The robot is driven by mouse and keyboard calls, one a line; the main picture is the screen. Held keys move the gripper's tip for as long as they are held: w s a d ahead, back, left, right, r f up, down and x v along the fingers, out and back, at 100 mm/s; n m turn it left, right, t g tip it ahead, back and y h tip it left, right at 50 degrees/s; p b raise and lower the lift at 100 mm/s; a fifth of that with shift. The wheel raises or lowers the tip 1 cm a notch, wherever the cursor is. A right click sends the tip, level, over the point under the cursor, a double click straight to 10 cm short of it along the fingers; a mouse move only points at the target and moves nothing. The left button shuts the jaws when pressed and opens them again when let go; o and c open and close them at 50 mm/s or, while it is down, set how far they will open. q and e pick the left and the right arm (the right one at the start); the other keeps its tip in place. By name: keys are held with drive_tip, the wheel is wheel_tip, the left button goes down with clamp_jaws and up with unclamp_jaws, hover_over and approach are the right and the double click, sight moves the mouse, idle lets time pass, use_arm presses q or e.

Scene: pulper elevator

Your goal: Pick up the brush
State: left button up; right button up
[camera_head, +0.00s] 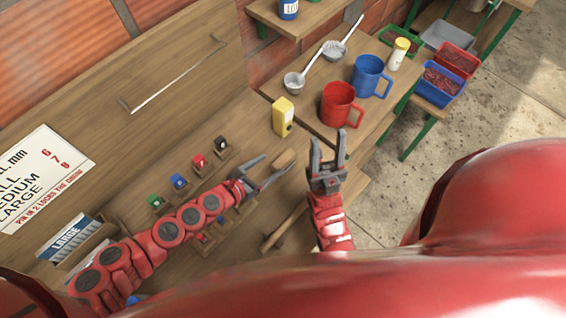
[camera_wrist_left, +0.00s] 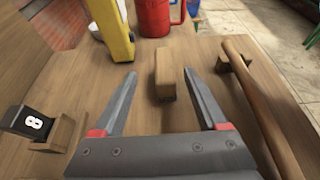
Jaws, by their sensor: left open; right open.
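A small light-brown wooden block, which may be the brush (camera_head: 284,158), lies on the wooden bench; no bristles can be made out. It also shows in the left wrist view (camera_wrist_left: 165,73), just beyond and between my open fingertips. My left gripper (camera_head: 277,164) is open and empty, its fingers pointing at this block, apart from it. My right gripper (camera_head: 328,138) is open and empty, fingers pointing up the picture, right of the block near the bench's right side.
A long wooden stick (camera_wrist_left: 262,105) lies right of my left gripper. A yellow box (camera_head: 283,117), a red mug (camera_head: 340,104) and a blue mug (camera_head: 370,76) stand beyond. Several small colored blocks in holders, including a green one (camera_head: 155,201), line the bench left of my left gripper.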

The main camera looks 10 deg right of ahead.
use_arm(q)
drive_tip(key=x, duration=0.2)
drive_tip(key=b+x, duration=0.1)
drive_tip(key=x, duration=0.1)
drive_tip(key=shift+s+d+f, duration=0.15)
drive_tip(key=shift+s, duration=0.05)
drive_tip(key=shift+w+d+f+b, duration=0.2)
drive_tip(key=shift+w+d+b, duration=0.1)
drive_tip(key=shift+w+d, duration=0.3)
drive_tip(key=shift+d, duration=0.15)
drive_tip(key=p+x, duration=0.1)
drive_tip(key=x, duration=0.3)
drive_tip(key=shift+s+p, duration=0.15)
drive_tip(key=shift+p, duration=0.25)
drive_tip(key=shift+d+f, duration=0.3)
drive_tip(key=shift+d, duration=0.05)
clamp_jaws()
